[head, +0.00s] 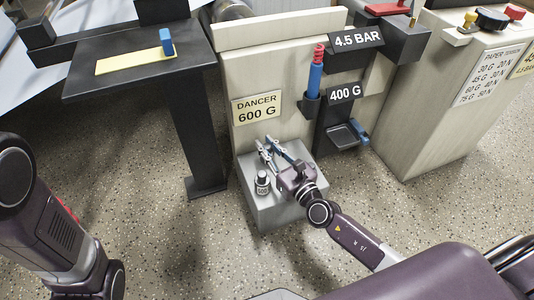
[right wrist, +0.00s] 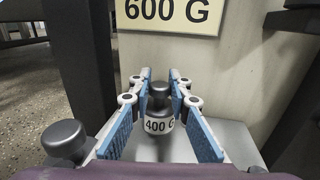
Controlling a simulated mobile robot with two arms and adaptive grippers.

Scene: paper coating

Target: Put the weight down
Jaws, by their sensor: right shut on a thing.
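My right gripper (head: 265,144) is over the back part of a grey block (head: 270,212), below the "DANCER 600 G" sign. In the right wrist view, its blue-padded fingers (right wrist: 160,88) are shut on a dark weight (right wrist: 159,92) with a white "400 G" label. The weight looks upright. I cannot tell whether its base touches the block. I cannot make out this weight in the head view. Another small labelled weight (head: 262,184) stands on the block left of my right gripper; its dark top (right wrist: 64,140) shows in the right wrist view. My left gripper is out of view.
The "DANCER 600 G" sign (head: 257,107) is on the pale machine panel behind the block. Right of it are a "400 G" sign (head: 345,92) and a small dark tray (head: 345,137) that looks empty. A dark table (head: 140,78) stands at the left. Speckled floor is clear in front.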

